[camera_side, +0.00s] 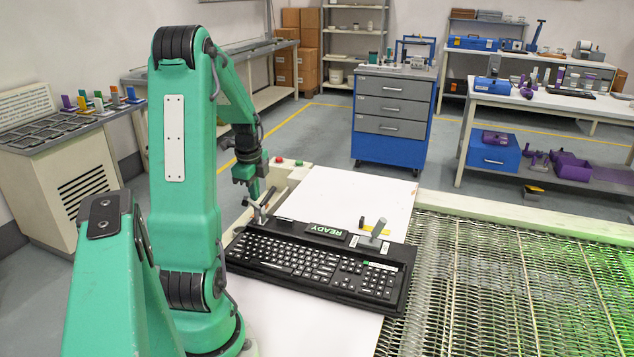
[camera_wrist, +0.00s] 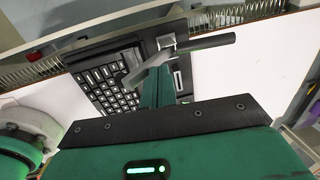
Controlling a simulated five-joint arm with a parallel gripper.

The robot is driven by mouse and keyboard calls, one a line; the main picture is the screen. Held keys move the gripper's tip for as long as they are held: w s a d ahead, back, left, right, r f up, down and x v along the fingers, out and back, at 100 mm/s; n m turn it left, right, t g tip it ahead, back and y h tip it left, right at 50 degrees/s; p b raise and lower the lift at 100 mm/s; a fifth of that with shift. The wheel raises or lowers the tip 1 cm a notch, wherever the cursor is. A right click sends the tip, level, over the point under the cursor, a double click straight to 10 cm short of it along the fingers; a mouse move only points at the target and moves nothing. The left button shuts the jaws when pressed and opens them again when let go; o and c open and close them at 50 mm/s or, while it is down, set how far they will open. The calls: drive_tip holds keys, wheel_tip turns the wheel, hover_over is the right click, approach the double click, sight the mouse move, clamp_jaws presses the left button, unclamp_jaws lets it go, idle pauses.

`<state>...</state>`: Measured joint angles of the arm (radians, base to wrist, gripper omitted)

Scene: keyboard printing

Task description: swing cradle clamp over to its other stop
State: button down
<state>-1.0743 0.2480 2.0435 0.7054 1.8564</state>
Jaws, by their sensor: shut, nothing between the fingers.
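A black keyboard (camera_side: 318,262) lies in its dark cradle on a white table; part of the keyboard (camera_wrist: 105,88) also shows in the wrist view. The clamp (camera_side: 264,204) stands at the cradle's back left corner in the side view. In the wrist view, the clamp's dark handle (camera_wrist: 208,42) points right from a pale metal pivot. My gripper (camera_side: 256,192) is shut and empty, pointing down right beside the clamp. In the wrist view, its green fingers (camera_wrist: 157,84) are close to the clamp's metal part; I cannot tell whether they touch.
A metal mesh conveyor (camera_side: 500,285) runs to the right of the white table (camera_side: 350,190). Red and green buttons (camera_side: 288,161) sit behind my gripper. The white table behind the cradle is clear.

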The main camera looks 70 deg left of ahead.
sight(249, 201)
drive_tip(key=shift+s+d+f, duration=0.95)
drive_tip(key=shift+s+d, duration=0.15)
drive_tip(key=shift+s+d+f, duration=0.25)
drive_tip(key=shift+s+f, duration=0.05)
drive_tip(key=shift+f, duration=0.15)
drive_tip(key=shift+s+d+f, duration=0.25)
drive_tip(key=shift+f, duration=0.2)
drive_tip(key=shift+s+d+f, duration=0.1)
drive_tip(key=shift+d+f, duration=0.15)
drive_tip(key=shift+f, duration=0.3)
drive_tip(key=shift+d+f, duration=0.1)
drive_tip(key=shift+f, duration=0.1)
drive_tip(key=shift+r, duration=0.1)
wheel_tip(249, 201, up, 8)
drive_tip(key=shift+s+d+r+y, duration=0.15)
drive_tip(key=shift+s+d+y, duration=0.15)
drive_tip(key=shift+d, duration=0.1)
